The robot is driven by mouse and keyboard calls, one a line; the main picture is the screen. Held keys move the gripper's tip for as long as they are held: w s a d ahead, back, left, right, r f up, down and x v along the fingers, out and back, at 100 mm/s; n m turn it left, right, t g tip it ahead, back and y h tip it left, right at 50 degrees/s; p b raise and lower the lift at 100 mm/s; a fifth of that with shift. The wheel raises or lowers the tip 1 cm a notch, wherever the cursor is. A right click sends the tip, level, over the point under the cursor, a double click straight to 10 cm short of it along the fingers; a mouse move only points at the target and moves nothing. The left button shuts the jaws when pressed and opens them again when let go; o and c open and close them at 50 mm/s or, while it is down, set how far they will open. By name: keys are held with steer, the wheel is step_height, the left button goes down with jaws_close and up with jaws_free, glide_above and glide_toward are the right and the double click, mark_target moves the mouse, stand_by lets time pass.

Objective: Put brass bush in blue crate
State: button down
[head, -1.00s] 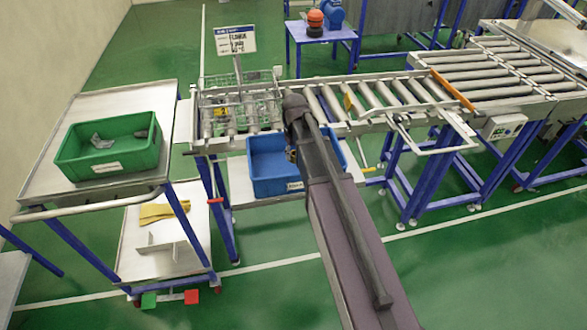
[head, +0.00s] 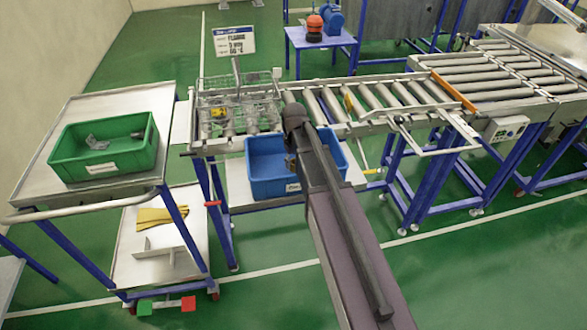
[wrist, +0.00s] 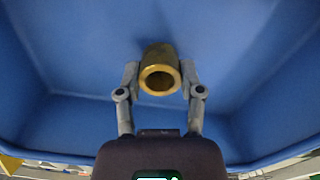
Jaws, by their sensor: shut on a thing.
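The brass bush (wrist: 159,72) is a short gold ring with a round bore, seen in the wrist view between the two fingers. My gripper (wrist: 160,78) is shut on it, with a finger on each side. The blue crate (wrist: 60,115) fills the wrist view behind the bush, its walls around it. In the head view the blue crate (head: 268,188) sits on a low shelf under the roller conveyor.
A green crate (head: 62,172) with grey parts stands on the left trolley. A wire basket (head: 265,98) with parts sits on the conveyor (head: 375,97) above the blue crate. A sign (head: 234,41) stands behind it. Yellow cloth (head: 160,216) lies on the trolley's lower shelf.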

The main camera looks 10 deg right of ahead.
mark_target(294, 161)
steer(key=shift+f+b, duration=0.3)
steer(key=shift+f, duration=0.25)
steer(key=shift+f, duration=0.15)
steer(key=shift+c, duration=1.2)
jaws_free()
steer(key=shift+r, duration=0.25)
step_height(294, 161, up, 12)
steer(key=p, duration=1.2)
steer(key=shift+f, duration=0.1)
steer(key=s+m, duration=0.2)
steer(key=s, duration=1.4)
steer(key=shift+a+m, duration=0.15)
steer(key=shift+m, duration=0.15)
